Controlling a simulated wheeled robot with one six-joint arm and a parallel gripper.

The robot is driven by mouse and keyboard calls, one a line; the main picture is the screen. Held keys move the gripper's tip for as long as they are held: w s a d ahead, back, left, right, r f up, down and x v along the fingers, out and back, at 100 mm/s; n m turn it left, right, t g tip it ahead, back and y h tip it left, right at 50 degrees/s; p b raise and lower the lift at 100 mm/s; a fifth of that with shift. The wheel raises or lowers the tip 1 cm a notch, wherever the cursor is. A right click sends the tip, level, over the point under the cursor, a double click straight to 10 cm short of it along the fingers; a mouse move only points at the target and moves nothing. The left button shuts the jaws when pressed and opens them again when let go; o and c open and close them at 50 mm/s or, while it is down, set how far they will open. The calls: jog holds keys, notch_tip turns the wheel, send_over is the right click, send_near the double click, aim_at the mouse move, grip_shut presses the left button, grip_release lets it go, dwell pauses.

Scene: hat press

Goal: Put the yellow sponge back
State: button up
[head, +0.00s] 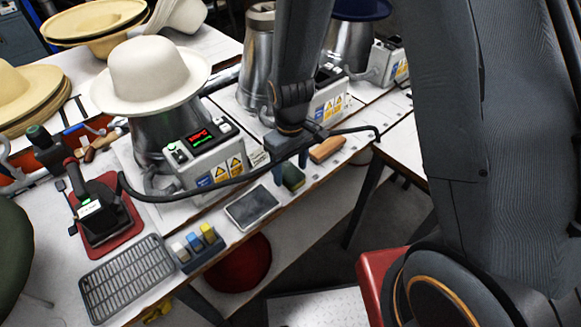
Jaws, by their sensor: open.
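My gripper (291,148) hangs at the end of my arm over the front part of the bench, open, with its fingers partly lost against the dark hose. A small blue-grey holder (186,266) at the front left holds upright pieces, one with a yellow top (208,233). No other clearly yellow sponge shows on the bench.
A dark flat tray (252,208) lies between the block and the holder. A wooden brush (327,149) lies right of my gripper. A hat press with a cream hat (150,75), a black hose (235,181), an iron (101,215) and a wire rack (127,279) crowd the bench.

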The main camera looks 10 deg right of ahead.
aim_at(290, 172)
notch_tip(290, 172, up, 12)
jog(key=b, duration=0.2)
jog(key=s+d+r+m+t, duration=0.1)
jog(key=s+d+m, duration=0.5)
jog(key=d, duration=0.6)
jog(key=shift+s+d+r+m, duration=0.15)
jog(key=shift+s+d+m, duration=0.2)
jog(key=shift+s, duration=0.35)
